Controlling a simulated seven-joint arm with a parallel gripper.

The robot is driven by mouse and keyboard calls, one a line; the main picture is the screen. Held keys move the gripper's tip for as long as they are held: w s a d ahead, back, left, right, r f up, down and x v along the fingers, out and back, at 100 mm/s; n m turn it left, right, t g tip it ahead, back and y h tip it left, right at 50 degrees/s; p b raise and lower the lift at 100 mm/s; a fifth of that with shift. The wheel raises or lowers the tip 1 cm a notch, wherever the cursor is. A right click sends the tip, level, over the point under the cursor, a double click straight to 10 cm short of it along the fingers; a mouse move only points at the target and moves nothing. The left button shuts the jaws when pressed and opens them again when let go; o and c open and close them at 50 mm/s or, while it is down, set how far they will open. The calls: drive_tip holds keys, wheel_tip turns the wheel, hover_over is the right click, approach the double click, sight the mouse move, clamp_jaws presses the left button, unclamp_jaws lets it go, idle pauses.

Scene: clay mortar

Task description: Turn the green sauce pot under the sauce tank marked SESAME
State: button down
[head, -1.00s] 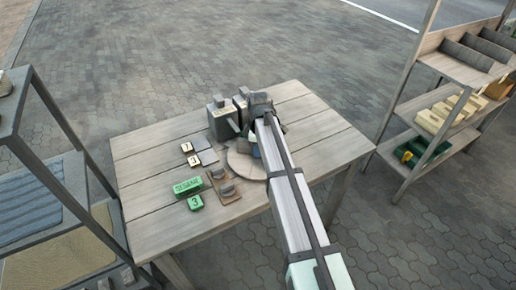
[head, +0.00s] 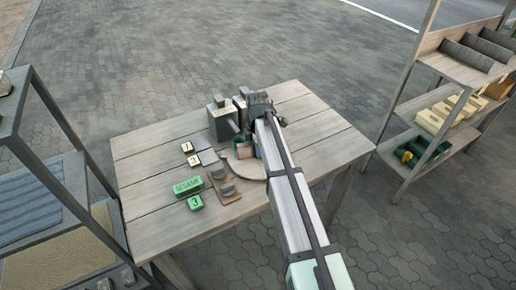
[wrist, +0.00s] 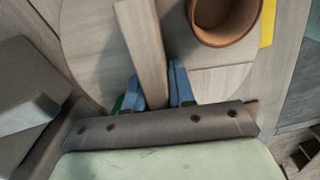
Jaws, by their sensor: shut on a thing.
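A round wooden turntable (head: 252,172) sits on the table, partly hidden by my arm. A green pot (head: 243,150) stands on it, just left of my arm and in front of the grey tanks. Two grey tanks, a left one (head: 222,119) and a right one (head: 240,106), stand at the turntable's back. A green SESAME sign (head: 188,186) lies on the table, not on a tank. In the wrist view my gripper (wrist: 153,92) has blue fingertips shut on a wooden bar (wrist: 142,45) across the turntable (wrist: 85,50). A terracotta pot (wrist: 224,18) stands right of the bar, beside a yellow edge.
A green block marked 3 (head: 195,202), two number tiles (head: 190,154) and a wooden board with two grey knobs (head: 223,184) lie at the table's front left. Shelves stand left (head: 40,180) and right (head: 440,110).

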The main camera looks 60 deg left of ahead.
drive_tip(key=shift+n, duration=0.5)
idle(0.3)
drive_tip(key=c, duration=1)
unclamp_jaws()
drive_tip(key=shift+c, duration=0.2)
drive_tip(key=shift+r, duration=0.15)
wheel_tip(320, 180, up, 14)
drive_tip(key=shift+f, duration=0.2)
